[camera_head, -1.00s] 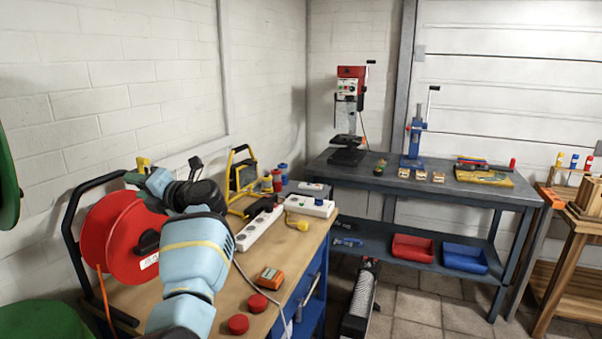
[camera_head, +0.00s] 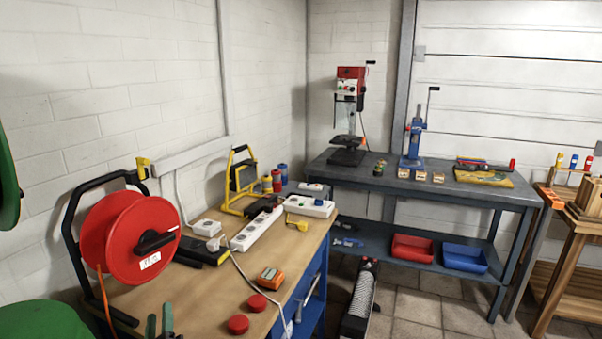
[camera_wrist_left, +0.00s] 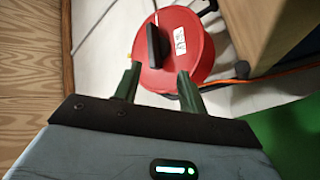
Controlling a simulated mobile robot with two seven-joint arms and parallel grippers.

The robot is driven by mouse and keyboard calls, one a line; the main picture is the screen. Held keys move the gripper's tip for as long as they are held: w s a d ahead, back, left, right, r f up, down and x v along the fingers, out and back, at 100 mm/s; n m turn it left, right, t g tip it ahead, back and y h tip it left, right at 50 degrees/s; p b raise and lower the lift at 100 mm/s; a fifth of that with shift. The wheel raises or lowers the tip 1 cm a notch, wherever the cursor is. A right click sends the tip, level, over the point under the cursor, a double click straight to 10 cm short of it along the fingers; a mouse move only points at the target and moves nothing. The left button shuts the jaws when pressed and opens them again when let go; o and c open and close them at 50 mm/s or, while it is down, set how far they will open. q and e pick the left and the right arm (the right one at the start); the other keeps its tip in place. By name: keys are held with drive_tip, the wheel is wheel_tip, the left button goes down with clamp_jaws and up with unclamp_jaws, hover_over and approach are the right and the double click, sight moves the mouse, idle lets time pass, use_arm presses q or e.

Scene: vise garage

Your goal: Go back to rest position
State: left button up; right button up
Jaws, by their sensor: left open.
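My left gripper (camera_head: 160,320) shows only as two dark green fingertips at the bottom edge of the head view, in front of the wooden workbench. In the left wrist view its two fingers (camera_wrist_left: 158,88) stand apart with nothing between them, so it is open and empty. Beyond the fingers in that view is a red cable reel (camera_wrist_left: 188,62). My right gripper is in neither view.
The red cable reel (camera_head: 110,240) in its black frame stands on the left of the workbench (camera_head: 210,290). A white power strip (camera_head: 257,229), an orange meter (camera_head: 269,278) and two red round pieces (camera_head: 238,324) lie on it. A blue-grey table (camera_head: 460,190) stands behind.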

use_arm(q)
drive_tip(key=s+d+f+m+g+h, duration=0.3)
drive_tip(key=s+d+f+m+h, duration=0.15)
drive_tip(key=s+f, duration=0.4)
drive_tip(key=s+d+f+m+g+h, duration=0.25)
drive_tip(key=s+f+m, duration=0.25)
drive_tip(key=s+f, duration=0.35)
drive_tip(key=s+d+f+m+g, duration=0.2)
drive_tip(key=s, duration=0.7)
drive_tip(key=s+d+f+m+g+h, duration=0.1)
drive_tip(key=s+d+f+m+g, duration=0.1)
drive_tip(key=s, duration=0.7)
drive_tip(key=shift+s+d+f+g, duration=0.25)
drive_tip(key=shift+s+f+g, duration=0.1)
drive_tip(key=shift+f+g, duration=0.3)
drive_tip(key=shift+f, duration=0.15)
